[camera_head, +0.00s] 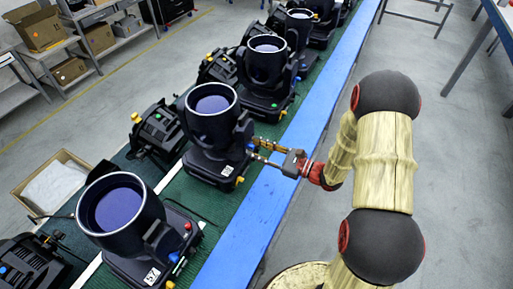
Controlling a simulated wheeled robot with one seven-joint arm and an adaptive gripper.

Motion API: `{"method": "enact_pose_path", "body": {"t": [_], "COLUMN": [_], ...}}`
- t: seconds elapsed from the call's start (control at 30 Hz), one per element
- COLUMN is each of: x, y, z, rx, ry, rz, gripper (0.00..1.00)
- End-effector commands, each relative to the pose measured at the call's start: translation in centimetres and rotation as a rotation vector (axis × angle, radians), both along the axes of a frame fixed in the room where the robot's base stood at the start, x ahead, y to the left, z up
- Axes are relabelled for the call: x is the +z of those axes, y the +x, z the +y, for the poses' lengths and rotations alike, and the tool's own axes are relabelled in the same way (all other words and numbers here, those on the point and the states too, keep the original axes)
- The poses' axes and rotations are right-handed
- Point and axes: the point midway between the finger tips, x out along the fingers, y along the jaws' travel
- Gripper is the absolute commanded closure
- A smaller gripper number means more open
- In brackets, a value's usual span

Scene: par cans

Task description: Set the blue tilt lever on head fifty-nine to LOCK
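A black par can head (212,125) with a wide round lens stands in the middle of the row, beside my gripper. Its small white number label (227,171) is too small to read. A small blue lever (251,147) shows on the right side of this head. My gripper (254,149) reaches in from the right, its two fingers apart, with the tips at the blue lever. I cannot tell whether they touch it. The lever's exact setting and any LOCK marking are too small to make out.
A nearer head (122,215) has a label (152,275) that seems to read 57. Another head (266,62) stands farther back. The heads stand on a green surface with a blue edge beam (262,205). A cardboard box (30,203) lies left. Grey floor on the right is open.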

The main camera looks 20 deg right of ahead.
Motion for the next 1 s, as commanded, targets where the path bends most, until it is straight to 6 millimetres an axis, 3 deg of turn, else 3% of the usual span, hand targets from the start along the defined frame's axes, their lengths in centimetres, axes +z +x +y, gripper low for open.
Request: {"method": "enact_pose_path", "body": {"t": [0.3,0.83,1.0], "x": [0.0,0.01,0.01], "y": [0.2,0.19,0.19], "z": [0.23,0.22,0.22], "rx": [0.0,0.0,0.0], "ry": [0.0,0.0,0.0], "rz": [0.0,0.0,0.0], "gripper": [0.69,0.99,1.0]}}
